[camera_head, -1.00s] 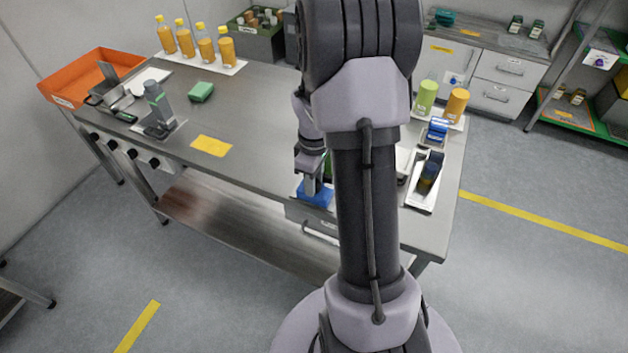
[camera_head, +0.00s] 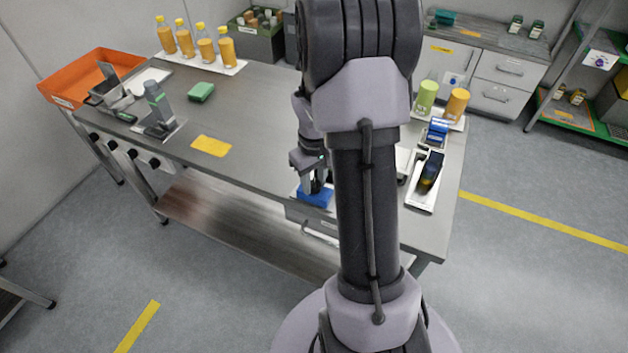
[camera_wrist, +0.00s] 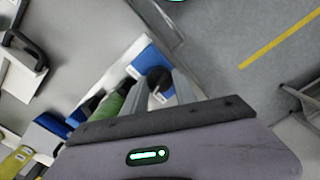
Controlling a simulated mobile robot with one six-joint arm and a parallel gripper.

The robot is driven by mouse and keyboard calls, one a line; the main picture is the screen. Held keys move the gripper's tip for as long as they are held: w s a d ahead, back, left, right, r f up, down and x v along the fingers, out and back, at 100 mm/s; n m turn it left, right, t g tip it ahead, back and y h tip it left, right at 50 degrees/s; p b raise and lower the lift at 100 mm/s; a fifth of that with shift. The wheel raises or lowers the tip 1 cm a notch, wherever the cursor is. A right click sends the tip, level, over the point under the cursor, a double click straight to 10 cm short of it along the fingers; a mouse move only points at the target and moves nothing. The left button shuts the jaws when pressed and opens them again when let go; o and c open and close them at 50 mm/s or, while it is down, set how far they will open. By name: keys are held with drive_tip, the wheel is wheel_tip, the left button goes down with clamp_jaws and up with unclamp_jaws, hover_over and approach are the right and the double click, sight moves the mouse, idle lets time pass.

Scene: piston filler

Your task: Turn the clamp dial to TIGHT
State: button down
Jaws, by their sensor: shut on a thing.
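The clamp is a blue block (camera_head: 316,196) on the front edge of the bench; its blue top also shows in the wrist view (camera_wrist: 147,56). The dark round clamp dial (camera_wrist: 158,77) sits on it between my fingertips. My gripper (camera_head: 313,186) points down over the block and is shut on the dial in the wrist view (camera_wrist: 161,88). A green cylindrical part (camera_wrist: 112,103) lies just left of my fingers there. I cannot read a TIGHT mark or the dial's pointer.
A white tray (camera_head: 417,201) with a dark bottle stands right of my arm, with green and orange cylinders (camera_head: 426,97) behind it. A yellow card (camera_head: 211,146) lies on the bench (camera_head: 262,120), whose middle is clear. An orange bin (camera_head: 70,85) stands far left.

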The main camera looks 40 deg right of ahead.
sight(314, 184)
drive_tip(key=m, duration=0.6)
drive_tip(key=shift+b, duration=0.4)
drive_tip(key=m+b, duration=0.1)
drive_tip(key=m, duration=0.5)
drive_tip(key=shift+m, duration=0.3)
drive_tip(key=c, duration=1)
unclamp_jaws()
wheel_tip(314, 184, up, 17)
drive_tip(key=p, duration=0.6)
drive_tip(key=shift+r, duration=0.2)
